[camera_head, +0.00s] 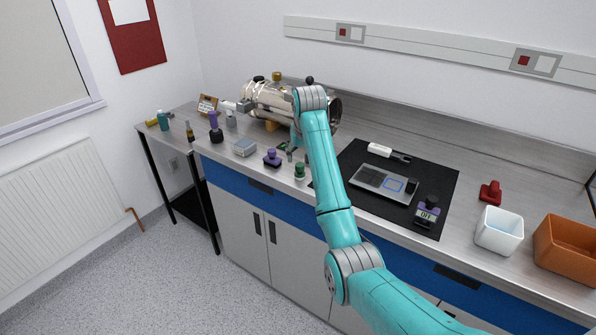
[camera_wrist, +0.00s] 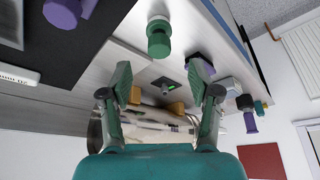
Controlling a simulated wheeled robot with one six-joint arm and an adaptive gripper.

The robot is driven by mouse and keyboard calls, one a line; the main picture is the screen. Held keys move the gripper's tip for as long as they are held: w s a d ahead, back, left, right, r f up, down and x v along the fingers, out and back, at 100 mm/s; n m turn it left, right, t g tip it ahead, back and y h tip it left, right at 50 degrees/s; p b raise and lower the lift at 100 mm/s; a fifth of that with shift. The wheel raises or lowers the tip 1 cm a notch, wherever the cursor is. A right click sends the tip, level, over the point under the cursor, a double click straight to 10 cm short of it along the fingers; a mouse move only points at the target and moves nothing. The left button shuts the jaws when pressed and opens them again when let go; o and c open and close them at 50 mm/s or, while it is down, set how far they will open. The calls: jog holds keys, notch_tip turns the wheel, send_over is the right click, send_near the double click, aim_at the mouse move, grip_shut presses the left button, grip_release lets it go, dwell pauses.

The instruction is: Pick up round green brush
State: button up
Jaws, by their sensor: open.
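The round green brush (camera_head: 300,172) stands upright near the front edge of the bench, just left of the black mat. In the wrist view the green brush (camera_wrist: 159,40) shows near the top middle, beyond the fingertips and between their lines. My gripper (camera_wrist: 161,78) is open and empty, its two fingers spread apart. In the head view my gripper (camera_head: 292,148) hangs over the bench behind the brush, partly hidden by my arm. It is apart from the brush.
A purple-handled object (camera_head: 272,158) stands close left of the brush. A metal burner chamber (camera_head: 268,100) lies behind my gripper. The black mat (camera_head: 440,178) holds a laptop-like device (camera_head: 382,184) and a purple-black gauge (camera_head: 428,210). White (camera_head: 499,231) and orange (camera_head: 566,247) bins stand right.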

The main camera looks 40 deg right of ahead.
aim_at(300, 165)
jog(key=shift+x, duration=3.6)
jog(key=shift+d, duration=0.1)
grip_shut()
